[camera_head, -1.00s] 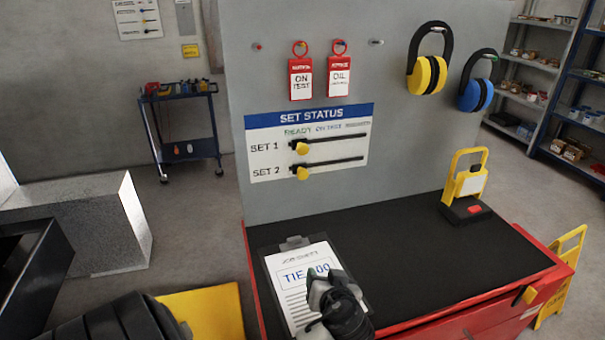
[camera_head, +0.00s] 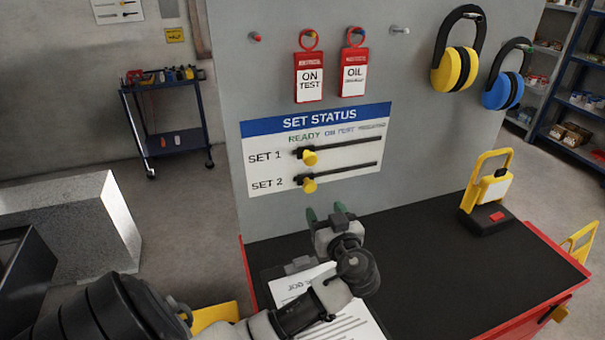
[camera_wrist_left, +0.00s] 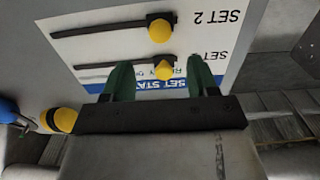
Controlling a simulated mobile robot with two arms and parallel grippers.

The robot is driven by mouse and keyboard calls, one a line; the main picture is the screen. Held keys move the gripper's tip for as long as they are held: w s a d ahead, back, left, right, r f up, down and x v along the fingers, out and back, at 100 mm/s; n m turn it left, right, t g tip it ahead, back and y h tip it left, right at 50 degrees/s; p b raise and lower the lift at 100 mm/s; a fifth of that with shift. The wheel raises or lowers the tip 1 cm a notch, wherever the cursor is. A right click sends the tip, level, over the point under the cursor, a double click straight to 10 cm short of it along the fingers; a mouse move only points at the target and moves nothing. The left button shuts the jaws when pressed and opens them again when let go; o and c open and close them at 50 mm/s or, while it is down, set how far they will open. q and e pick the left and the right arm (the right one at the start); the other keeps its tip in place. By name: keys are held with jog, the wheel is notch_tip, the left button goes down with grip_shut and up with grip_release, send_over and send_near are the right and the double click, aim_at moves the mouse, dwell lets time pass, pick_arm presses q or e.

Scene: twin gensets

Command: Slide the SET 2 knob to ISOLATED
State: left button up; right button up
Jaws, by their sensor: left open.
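The SET STATUS board (camera_head: 260,205) on the grey panel has two dark slots. The yellow SET 2 knob (camera_head: 309,186) is at the left end of the lower slot, the READY end. The yellow SET 1 knob (camera_head: 310,158) is at the left end of the upper slot. My left gripper (camera_head: 326,212) is open and empty, just below the SET 2 knob and apart from it. In the upside-down left wrist view, the green fingers (camera_wrist_left: 159,78) stand either side of the SET 1 knob (camera_wrist_left: 164,70) in the picture; the SET 2 knob (camera_wrist_left: 159,31) shows above. My right gripper is out of view.
A black-topped red bench (camera_head: 430,260) lies below, with a clipboard (camera_head: 345,325) partly behind my arm and a yellow work lamp (camera_head: 487,190). The panel right of the knobs is clear.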

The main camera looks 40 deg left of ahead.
aim_at(311, 187)
pick_arm(q)
jog(key=p+x, duration=0.1)
jog(key=x, duration=0.2)
jog(key=r+p+x, duration=0.1)
jog(key=x, duration=0.1)
jog(key=shift+w+a+p, duration=0.15)
jog(key=shift+a+p, duration=0.15)
jog(key=shift+a, duration=0.05)
jog(key=x, duration=0.2)
jog(key=p+x, duration=0.1)
jog(key=x, duration=0.1)
jog(key=shift+w+f, duration=0.1)
jog(key=shift+f, duration=0.25)
jog(key=shift+w+a, duration=0.1)
jog(key=shift+a, duration=0.3)
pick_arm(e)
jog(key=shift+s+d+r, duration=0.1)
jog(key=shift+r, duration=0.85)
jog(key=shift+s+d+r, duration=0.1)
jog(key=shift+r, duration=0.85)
